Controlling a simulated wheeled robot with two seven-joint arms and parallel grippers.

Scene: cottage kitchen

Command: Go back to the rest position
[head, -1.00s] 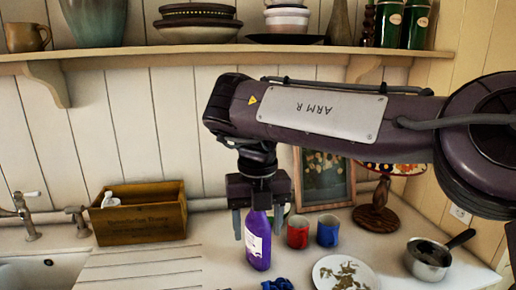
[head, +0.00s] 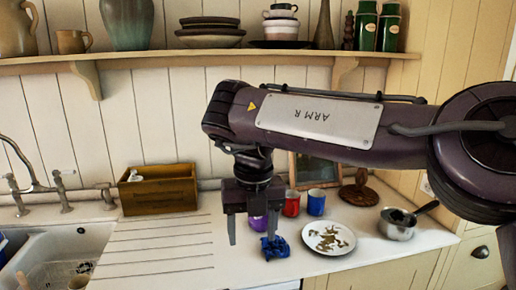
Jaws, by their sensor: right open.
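My right arm reaches in from the right, and my right gripper (head: 252,240) hangs pointing down over the counter with its two fingers apart. A purple bottle (head: 258,223) stands on the counter behind the gripper. Most of the bottle is hidden by the gripper, and only a lower part shows between the fingers. I see nothing held in the jaws. My left gripper is not in view.
A crumpled blue cloth (head: 275,247) lies close to the right finger. A plate (head: 311,247), a red mug (head: 291,204), a blue mug (head: 316,203) and a saucepan (head: 397,228) stand to the right. A wooden box (head: 158,194) and the sink (head: 92,240) are left. A shelf (head: 140,62) runs above.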

